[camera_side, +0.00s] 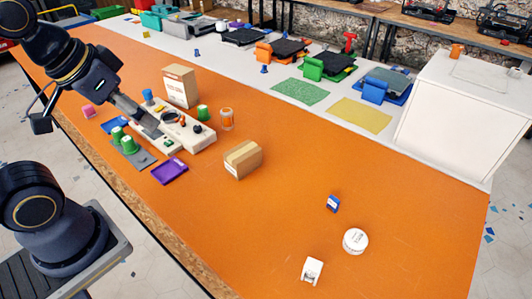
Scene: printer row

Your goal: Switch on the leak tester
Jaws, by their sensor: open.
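A cream, flat device that looks like the leak tester (203,139) lies on the orange table at the left of the middle. Small controls show on its top, among them a dark knob (197,128) and a reddish part near its middle. Its switch is too small to make out. My gripper (156,133) reaches down from the upper left to the device's left part and hides some of it. It is open, with nothing seen between its fingers. I cannot tell whether the fingertips touch the device.
A tall carton (180,86) stands behind the device, and a low carton (243,160) stands at its right. Green pieces (128,145), a purple tray (170,170) and an orange jar (227,120) are close by. The table's front right is mostly clear, with a few small items.

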